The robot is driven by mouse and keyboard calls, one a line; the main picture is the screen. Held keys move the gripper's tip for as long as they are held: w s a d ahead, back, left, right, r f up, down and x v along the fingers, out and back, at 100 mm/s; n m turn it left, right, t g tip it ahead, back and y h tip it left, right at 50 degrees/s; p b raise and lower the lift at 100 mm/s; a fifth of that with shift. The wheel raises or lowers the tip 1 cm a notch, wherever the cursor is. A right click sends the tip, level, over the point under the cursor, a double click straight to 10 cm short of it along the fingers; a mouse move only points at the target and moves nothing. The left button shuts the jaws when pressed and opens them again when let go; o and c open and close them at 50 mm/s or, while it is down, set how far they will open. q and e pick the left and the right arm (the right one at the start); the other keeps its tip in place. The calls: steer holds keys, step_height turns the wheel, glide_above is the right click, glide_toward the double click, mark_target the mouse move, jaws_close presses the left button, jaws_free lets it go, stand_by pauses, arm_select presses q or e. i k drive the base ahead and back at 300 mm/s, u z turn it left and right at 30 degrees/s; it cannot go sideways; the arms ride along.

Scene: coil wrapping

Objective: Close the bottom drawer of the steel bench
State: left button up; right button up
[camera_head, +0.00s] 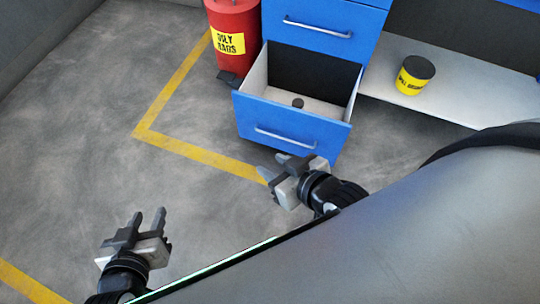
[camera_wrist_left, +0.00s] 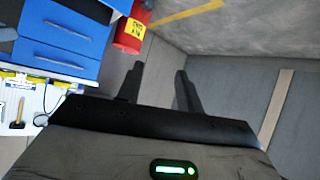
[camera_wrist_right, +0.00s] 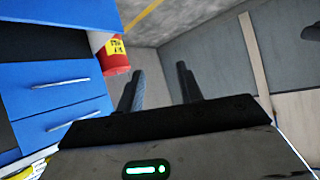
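The bottom drawer (camera_head: 252,120) of the blue steel bench (camera_head: 365,25) is pulled out in the head view. Its blue front carries a silver handle (camera_head: 286,138), and a small dark round object (camera_head: 298,102) lies inside. My right gripper (camera_head: 272,166) is open and empty, in front of the drawer front and just below its handle in the picture; I cannot tell whether it touches. My left gripper (camera_head: 148,215) is open and empty over the floor, farther left and away from the drawer. Both wrist views show spread fingers with nothing between them.
A red bin labelled "oily rags" (camera_head: 232,20) stands left of the bench. The drawer above (camera_head: 322,32) is shut. A dark-lidded yellow tub (camera_head: 412,75) stands on the grey shelf (camera_head: 460,100) at right. The floor (camera_head: 70,130) at left is clear, marked with a yellow line (camera_head: 180,85).

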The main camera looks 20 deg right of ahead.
mark_target(266, 115)
steer(key=z, duration=1.05)
steer(key=i, duration=0.3)
steer(key=z, duration=1)
steer(key=i, duration=0.35)
steer(key=u, duration=0.7)
